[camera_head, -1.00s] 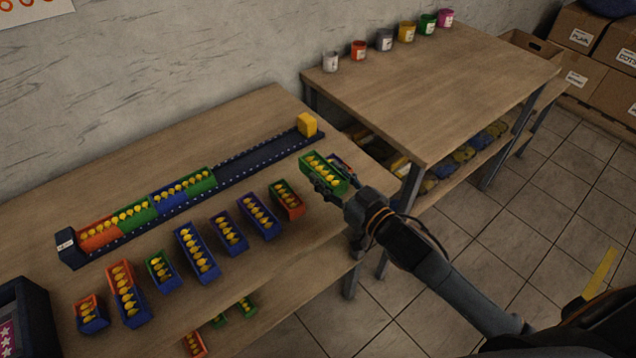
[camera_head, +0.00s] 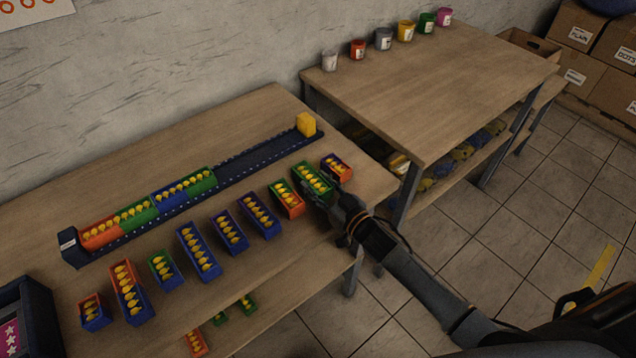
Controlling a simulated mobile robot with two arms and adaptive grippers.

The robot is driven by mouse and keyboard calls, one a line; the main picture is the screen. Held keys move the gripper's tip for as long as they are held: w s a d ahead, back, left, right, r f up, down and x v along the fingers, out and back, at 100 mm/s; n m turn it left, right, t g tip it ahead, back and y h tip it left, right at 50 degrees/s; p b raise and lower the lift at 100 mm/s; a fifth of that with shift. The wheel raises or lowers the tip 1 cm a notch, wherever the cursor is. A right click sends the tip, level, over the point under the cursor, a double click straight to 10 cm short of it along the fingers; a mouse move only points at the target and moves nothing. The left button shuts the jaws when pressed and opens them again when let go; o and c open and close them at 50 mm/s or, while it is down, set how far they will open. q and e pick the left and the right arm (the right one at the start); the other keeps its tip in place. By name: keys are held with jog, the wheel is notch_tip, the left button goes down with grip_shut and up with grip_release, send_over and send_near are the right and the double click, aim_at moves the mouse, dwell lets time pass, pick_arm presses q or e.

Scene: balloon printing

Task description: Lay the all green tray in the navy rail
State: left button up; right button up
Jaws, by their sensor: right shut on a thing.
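The all green tray (camera_head: 306,174), with yellow pieces inside, is at the right part of the front row of trays. My right gripper (camera_head: 325,189) is shut on it at its near right side. I cannot tell whether the tray touches the table or is just above it. The navy rail (camera_head: 255,163) runs along the back of the table. Its left half holds an orange and green tray (camera_head: 119,222) and a blue and green tray (camera_head: 184,188) end to end. Its right half is empty up to a yellow block (camera_head: 306,124). My left gripper is not in view.
An orange and green tray (camera_head: 286,199) is close left of the held tray, and an orange and blue one (camera_head: 337,167) close right. Several more trays, such as a blue one (camera_head: 198,252), continue leftward. A second table (camera_head: 430,90) with paint cups stands at right.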

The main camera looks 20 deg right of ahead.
aim_at(327, 197)
jog(key=shift+f, duration=0.15)
jog(key=shift+f, duration=0.15)
jog(key=o, duration=1.2)
jog(key=shift+c, duration=0.2)
jog(key=shift+b, duration=0.35)
jog(key=v, duration=0.2)
jog(key=b+v, duration=0.1)
jog(key=f+v, duration=0.1)
jog(key=v, duration=0.1)
jog(key=shift+s+d+r+b, duration=0.1)
jog(key=shift+s+d+b, duration=0.05)
jog(key=shift+s+b, duration=0.2)
jog(key=v, duration=0.8)
jog(key=shift+r+b, duration=0.3)
jog(key=shift+b, duration=0.05)
